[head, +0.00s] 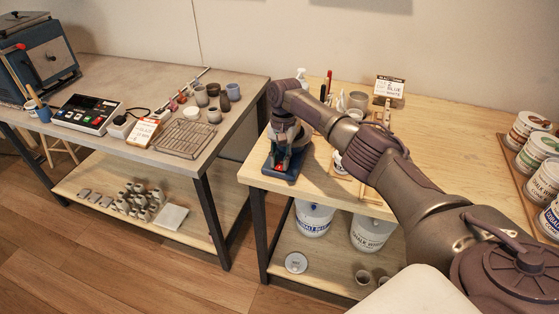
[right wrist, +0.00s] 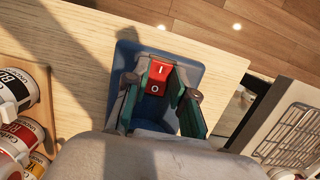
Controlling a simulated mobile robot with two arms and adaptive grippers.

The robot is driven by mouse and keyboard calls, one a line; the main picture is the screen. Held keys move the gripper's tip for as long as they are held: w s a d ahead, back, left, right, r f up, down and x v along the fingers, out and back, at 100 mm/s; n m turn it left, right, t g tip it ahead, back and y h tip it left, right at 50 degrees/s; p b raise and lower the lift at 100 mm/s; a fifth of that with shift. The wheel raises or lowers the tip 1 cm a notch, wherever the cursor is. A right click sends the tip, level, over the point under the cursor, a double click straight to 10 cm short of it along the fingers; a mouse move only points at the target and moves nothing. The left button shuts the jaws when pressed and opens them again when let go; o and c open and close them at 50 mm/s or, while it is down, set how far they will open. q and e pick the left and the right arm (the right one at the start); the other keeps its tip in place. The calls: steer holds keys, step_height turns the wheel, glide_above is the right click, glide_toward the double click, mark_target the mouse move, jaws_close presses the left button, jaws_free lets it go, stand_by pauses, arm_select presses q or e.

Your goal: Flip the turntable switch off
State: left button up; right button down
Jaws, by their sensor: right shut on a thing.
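The turntable switch is a red rocker marked I and O, on a blue base. In the right wrist view the switch (right wrist: 159,74) sits between the two green-padded fingers of my right gripper (right wrist: 160,82). The blue turntable base (right wrist: 192,74) shows around them. In the head view the base (head: 291,176) stands at the front left corner of the right table, with a small red spot of the switch (head: 279,167) at its front. My right gripper (head: 283,157) points down over it, shut on the switch. The arm hides much of the turntable. Which rocker side is pressed is unclear. My left gripper is not in view.
Paint jars (right wrist: 18,133) stand beside the turntable in the right wrist view. A sign (head: 389,87) and bottles stand behind my right arm. Labelled tubs (head: 533,153) line the table's right side. A grey table (head: 226,112) with pots and a wire rack stands left, across a gap.

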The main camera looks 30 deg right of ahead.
steer(key=shift+w+d+r+y, duration=0.1)
steer(key=shift+w+r+y, duration=0.05)
steer(key=shift+y, duration=0.25)
steer(key=c, duration=1)
jaws_free()
steer(key=shift+g, duration=0.3)
steer(key=shift+o, duration=0.2)
steer(key=v, duration=1.2)
